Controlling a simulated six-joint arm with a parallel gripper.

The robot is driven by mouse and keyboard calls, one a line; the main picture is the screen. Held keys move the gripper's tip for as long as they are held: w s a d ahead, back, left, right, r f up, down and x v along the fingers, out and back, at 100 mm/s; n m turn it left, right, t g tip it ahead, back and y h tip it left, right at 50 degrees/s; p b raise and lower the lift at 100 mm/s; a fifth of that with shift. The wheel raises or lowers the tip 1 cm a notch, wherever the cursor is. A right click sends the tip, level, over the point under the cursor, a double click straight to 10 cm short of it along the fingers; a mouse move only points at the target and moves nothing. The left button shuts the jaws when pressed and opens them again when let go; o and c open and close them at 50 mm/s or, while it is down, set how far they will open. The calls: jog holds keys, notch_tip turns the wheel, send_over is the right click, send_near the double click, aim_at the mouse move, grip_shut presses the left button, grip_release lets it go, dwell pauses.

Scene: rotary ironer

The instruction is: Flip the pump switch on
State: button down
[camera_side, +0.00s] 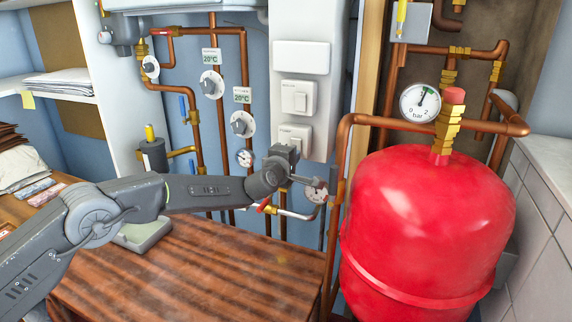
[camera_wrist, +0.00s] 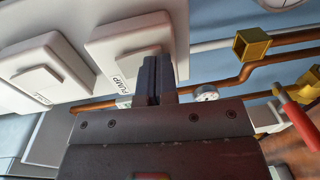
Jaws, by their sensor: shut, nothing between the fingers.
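The pump switch is the lower white wall switch (camera_side: 295,134) in the side view, its lower part hidden behind my gripper (camera_side: 287,153). In the wrist view the switch plate (camera_wrist: 118,37) has a raised rocker and a label reading "PUMP" at its edge. My gripper (camera_wrist: 158,75) is shut and empty. Its dark fingertips overlap the right end of the rocker (camera_wrist: 136,65) in that view. I cannot tell whether they touch it. The rocker's on or off position is not clear.
A second white switch (camera_side: 299,97) sits just above, and also shows in the wrist view (camera_wrist: 40,72). Copper pipes (camera_side: 338,180) and a red tank (camera_side: 425,215) stand to the right. The wooden counter (camera_side: 200,275) is largely clear.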

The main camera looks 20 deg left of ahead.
jog(key=s+f, duration=0.1)
jog(key=s, duration=1.3)
jog(key=shift+f, duration=0.3)
jog(key=shift+w, duration=0.1)
jog(key=s+a+r+m+g+h, duration=0.1)
jog(key=s+a+r+m+g, duration=0.1)
jog(key=s+a+r+m, duration=0.3)
jog(key=s+a+r+m+g+h, duration=0.1)
jog(key=s+a+r+m+g, duration=0.1)
jog(key=s+r+m, duration=0.45)
jog(key=s+a+f+m+g, duration=0.1)
jog(key=s+a+m+g, duration=0.1)
jog(key=s, duration=0.7)
jog(key=s+a+f+m+g+y, duration=0.1)
jog(key=s+a+f+m+g, duration=0.1)
jog(key=s, duration=0.8)
jog(key=s+a+f+m+g+y, duration=0.1)
jog(key=s+a+f+m+g, duration=0.1)
jog(key=s+a, duration=0.4)
jog(key=s+g, duration=0.1)
jog(key=s, duration=0.2)
jog(key=shift+s, duration=0.4)
jog(key=shift+m, duration=0.25)
